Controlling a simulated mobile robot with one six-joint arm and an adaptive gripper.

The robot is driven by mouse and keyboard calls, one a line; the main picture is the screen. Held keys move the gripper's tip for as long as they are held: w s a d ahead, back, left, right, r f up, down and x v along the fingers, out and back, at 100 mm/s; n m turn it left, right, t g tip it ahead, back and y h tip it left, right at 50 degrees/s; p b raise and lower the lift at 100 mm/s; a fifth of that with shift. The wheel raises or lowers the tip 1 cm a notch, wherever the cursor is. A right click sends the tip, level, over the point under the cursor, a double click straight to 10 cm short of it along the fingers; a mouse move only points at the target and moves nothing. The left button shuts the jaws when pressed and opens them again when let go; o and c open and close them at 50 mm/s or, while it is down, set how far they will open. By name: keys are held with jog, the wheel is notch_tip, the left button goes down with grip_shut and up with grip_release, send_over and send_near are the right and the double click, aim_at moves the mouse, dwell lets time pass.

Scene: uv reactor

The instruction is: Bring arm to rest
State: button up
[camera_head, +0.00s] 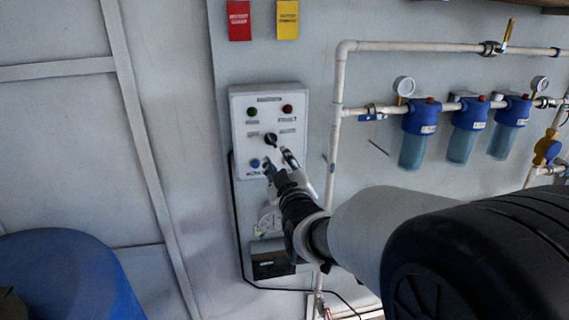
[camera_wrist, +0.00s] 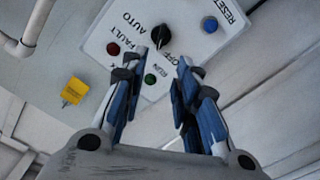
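My gripper (camera_head: 277,163) is raised in front of the white control box (camera_head: 239,160) on the wall. It also shows in the wrist view (camera_wrist: 161,70), where its two fingers stand apart with nothing between them. The box carries a black selector knob (camera_wrist: 160,36), a red light (camera_wrist: 113,48), a green light (camera_wrist: 150,79) and a blue reset button (camera_wrist: 210,25). In the wrist view the knob lies just beyond the fingertips. I cannot tell whether a finger touches it. My arm reaches in from the lower right of the head view.
White pipes (camera_head: 338,130) run right of the box, with several blue filter housings (camera_head: 423,117) and gauges (camera_head: 404,86). Red (camera_head: 239,20) and yellow (camera_head: 287,20) signs hang above. A blue barrel (camera_head: 65,275) stands lower left. A black cable hangs below the box.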

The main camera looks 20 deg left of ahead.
jog(key=s+d+m+g+h, duration=0.2)
jog(key=s+d+m+h, duration=0.15)
jog(key=d, duration=0.65)
jog(key=s+d+m+g+h, duration=0.15)
jog(key=s+d, duration=0.25)
jog(key=d, duration=0.7)
jog(key=s+d+f+m+g+h, duration=0.2)
jog(key=s+d, duration=0.6)
jog(key=s, duration=0.5)
jog(key=s+d+f+m+g+h, duration=0.2)
jog(key=s+d+f+m+g, duration=0.3)
jog(key=s, duration=0.9)
notch_tip(320, 180, down, 2)
jog(key=d, duration=0.2)
jog(key=shift+d+h, duration=0.3)
jog(key=shift+d, duration=0.05)
